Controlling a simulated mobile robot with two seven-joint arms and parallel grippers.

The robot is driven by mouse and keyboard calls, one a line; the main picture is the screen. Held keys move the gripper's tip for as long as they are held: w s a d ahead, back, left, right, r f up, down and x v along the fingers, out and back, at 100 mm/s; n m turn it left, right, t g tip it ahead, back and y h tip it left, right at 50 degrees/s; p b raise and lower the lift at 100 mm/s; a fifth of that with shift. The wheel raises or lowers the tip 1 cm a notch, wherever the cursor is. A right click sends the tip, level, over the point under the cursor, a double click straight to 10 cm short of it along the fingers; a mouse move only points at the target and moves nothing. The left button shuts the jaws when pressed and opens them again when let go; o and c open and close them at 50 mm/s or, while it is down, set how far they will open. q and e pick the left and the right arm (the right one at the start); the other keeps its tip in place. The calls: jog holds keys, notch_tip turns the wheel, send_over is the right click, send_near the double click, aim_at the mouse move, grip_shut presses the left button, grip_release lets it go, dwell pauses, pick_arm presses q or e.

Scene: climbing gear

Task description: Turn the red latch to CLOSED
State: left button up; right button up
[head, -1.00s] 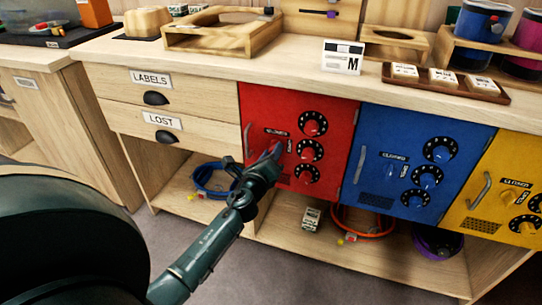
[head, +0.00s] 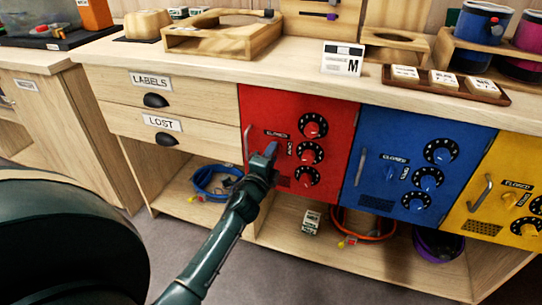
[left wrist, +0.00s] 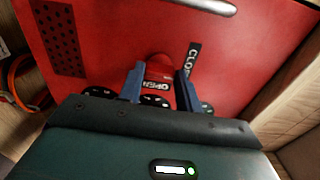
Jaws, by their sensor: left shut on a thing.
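The red cabinet door (head: 268,105) carries the red latch, a small knob with a CLOSED label above and an upright OPEN label to its right in the head view. My left gripper (head: 270,153) is at this latch and hides it in the head view. In the left wrist view, the two blue fingers of the left gripper (left wrist: 159,78) stand on either side of the red latch (left wrist: 160,68), shut on it. The OPEN label lies just below the latch there, and the CLOSED label runs beside the right finger. My right gripper is not in view.
Several black-and-red dials (head: 312,126) sit right of the latch, and a door handle (head: 247,142) is at its left. The blue cabinet (head: 375,130) and yellow cabinet (head: 500,165) stand further right. Coiled ropes lie on the shelf below. The floor in front is clear.

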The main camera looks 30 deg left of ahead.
pick_arm(q)
jog(key=shift+n, duration=0.4)
jog(key=o, duration=1)
jog(key=shift+s, duration=0.1)
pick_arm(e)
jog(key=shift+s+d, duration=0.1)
